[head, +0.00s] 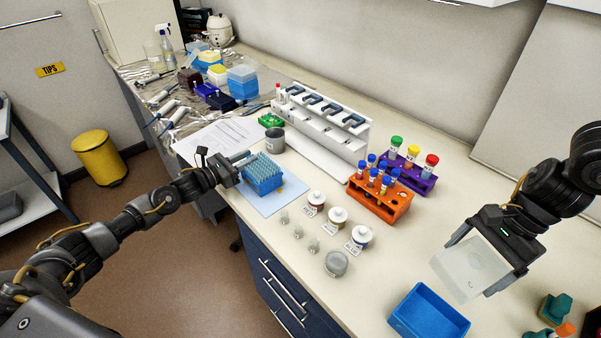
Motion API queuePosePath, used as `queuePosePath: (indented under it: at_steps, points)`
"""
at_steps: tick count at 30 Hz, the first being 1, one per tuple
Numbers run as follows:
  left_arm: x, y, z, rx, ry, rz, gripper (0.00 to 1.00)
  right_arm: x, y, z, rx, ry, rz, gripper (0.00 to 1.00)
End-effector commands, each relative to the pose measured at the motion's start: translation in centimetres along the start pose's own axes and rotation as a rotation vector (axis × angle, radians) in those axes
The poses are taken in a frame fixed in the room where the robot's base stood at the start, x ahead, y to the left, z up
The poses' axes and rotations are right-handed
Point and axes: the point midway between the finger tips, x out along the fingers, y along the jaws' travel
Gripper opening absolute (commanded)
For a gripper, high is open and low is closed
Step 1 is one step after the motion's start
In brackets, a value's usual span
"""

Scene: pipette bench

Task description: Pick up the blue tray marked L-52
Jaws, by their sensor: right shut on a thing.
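A blue tray (261,182) full of pale pipette tips sits on a light blue mat (284,198) at the bench's left edge. I cannot read any L-52 mark on it. My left gripper (243,167) is at the tray's left end, its fingers apart; whether they touch the tray I cannot tell. My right gripper (482,262) is shut on a translucent white lid (468,266), held tilted above the bench at the right. An empty, open blue box (428,310) stands below and left of that lid; no mark shows on it either.
An orange tube rack (380,203), a purple rack (417,178) and a white pipette stand (318,138) fill the bench's middle. Several labelled bottles (337,217), small vials and a grey-lidded jar (336,263) stand near the front edge. A grey cup (274,140) is behind the tray.

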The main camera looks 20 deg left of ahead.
Motion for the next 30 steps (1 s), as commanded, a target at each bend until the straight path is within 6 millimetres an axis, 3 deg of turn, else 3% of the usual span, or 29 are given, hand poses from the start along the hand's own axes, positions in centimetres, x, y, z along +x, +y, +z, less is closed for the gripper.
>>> queuePosePath:
  at_steps: [1,6,20,27,30]
  points:
    - [0.0,0.0,0.0,0.000,0.000,0.000,0.20,0.0,0.0,0.0,0.000,0.000,0.000,0.66]
    - [0.0,0.0,0.0,0.000,0.000,0.000,0.00,0.0,0.0,0.0,0.000,0.000,0.000,0.66]
    - [0.0,0.0,0.5,0.000,-0.001,0.000,0.00,-0.2,0.0,0.1,0.000,0.000,0.000,0.66]
    - [0.0,0.0,3.5,0.003,-0.003,-0.001,0.00,-1.4,0.0,0.6,0.000,0.000,0.000,0.66]
    - [-0.8,-1.0,5.3,-0.001,0.002,-0.002,0.00,-3.4,0.0,1.4,0.000,0.000,-0.001,0.66]
